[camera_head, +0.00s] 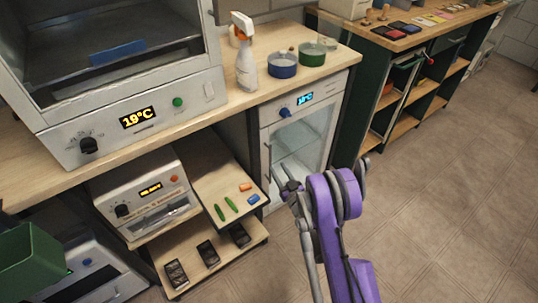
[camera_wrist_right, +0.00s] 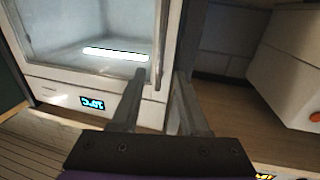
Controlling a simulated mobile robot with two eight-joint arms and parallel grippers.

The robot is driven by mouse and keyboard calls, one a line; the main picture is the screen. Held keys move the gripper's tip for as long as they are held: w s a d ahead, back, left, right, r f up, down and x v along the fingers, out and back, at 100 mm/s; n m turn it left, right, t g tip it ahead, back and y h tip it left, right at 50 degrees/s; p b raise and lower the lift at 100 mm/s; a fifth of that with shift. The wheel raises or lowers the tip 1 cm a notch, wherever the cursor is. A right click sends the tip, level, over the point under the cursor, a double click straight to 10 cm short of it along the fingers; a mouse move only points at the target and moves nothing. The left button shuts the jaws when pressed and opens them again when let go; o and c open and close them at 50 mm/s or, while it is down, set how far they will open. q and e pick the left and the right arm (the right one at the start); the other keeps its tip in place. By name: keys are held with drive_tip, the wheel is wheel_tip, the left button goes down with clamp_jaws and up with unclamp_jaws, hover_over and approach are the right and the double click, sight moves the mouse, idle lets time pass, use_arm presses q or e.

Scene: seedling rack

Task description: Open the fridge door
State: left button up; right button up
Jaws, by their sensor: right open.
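The fridge (camera_head: 275,110) is a small white unit under the bench, with a glass door (camera_head: 308,138) that looks shut. A thin upright handle (camera_head: 267,160) runs along the door's left edge. My right gripper (camera_head: 291,187) is in front of the door's lower left part. In the right wrist view the fridge appears upside down, and my open right gripper (camera_wrist_right: 161,75) has its fingers on either side of the handle (camera_wrist_right: 158,45). I cannot tell whether they touch it. My left gripper is not in view.
Left of the fridge, a shelf (camera_head: 212,172) holds small coloured items close to the handle side. A white oven-like unit (camera_head: 143,193) stands further left. A spray bottle (camera_head: 244,60) and bowls stand on the bench above. The floor (camera_head: 440,190) in front and to the right is clear.

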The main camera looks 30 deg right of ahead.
sight(270, 156)
drive_tip(key=w, duration=0.5)
drive_tip(key=w+d, duration=0.1)
drive_tip(key=w, duration=0.2)
drive_tip(key=shift+b, duration=0.4)
drive_tip(key=shift+c, duration=0.2)
clamp_jaws()
idle(0.7)
